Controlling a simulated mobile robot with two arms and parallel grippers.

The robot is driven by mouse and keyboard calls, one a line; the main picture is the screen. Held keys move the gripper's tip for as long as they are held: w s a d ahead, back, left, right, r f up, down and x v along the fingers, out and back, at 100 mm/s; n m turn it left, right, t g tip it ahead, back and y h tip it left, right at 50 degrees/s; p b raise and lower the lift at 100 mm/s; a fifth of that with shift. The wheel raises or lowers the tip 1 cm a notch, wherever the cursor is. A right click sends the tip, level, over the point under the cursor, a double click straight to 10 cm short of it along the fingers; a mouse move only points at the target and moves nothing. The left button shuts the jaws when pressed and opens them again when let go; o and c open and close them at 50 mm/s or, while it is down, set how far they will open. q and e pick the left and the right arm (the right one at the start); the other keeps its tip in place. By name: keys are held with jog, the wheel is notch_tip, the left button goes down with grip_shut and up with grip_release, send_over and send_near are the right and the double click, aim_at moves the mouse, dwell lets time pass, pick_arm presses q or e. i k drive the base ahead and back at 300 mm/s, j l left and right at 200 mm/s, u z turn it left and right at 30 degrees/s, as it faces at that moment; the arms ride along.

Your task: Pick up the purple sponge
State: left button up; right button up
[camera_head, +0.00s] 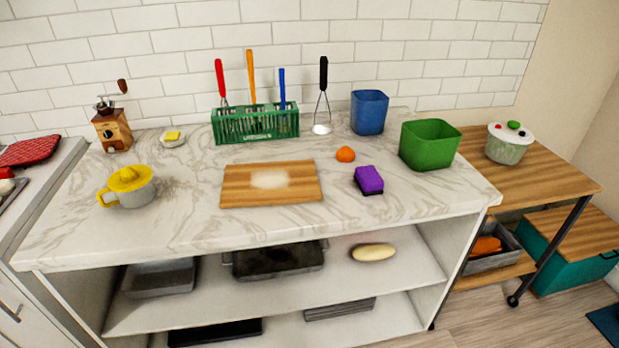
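The purple sponge (369,179) lies on the marble countertop (290,222), right of the wooden cutting board. It has a purple upper part and a dark lower layer. It stands clear of the things around it. Neither of my grippers shows in the head view.
The cutting board (236,187) lies left of the sponge, an orange fruit (345,154) just behind it. A green utensil rack (255,122) is at the back. The counter front is clear.

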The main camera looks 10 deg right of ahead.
aim_at(369, 183)
jog(key=i+l+u, duration=0.1)
jog(key=l+u, duration=0.25)
jog(key=l, duration=0.15)
jog(key=l+u, duration=0.35)
jog(key=l, duration=0.2)
jog(key=l+u, duration=0.35)
jog(key=l, duration=0.2)
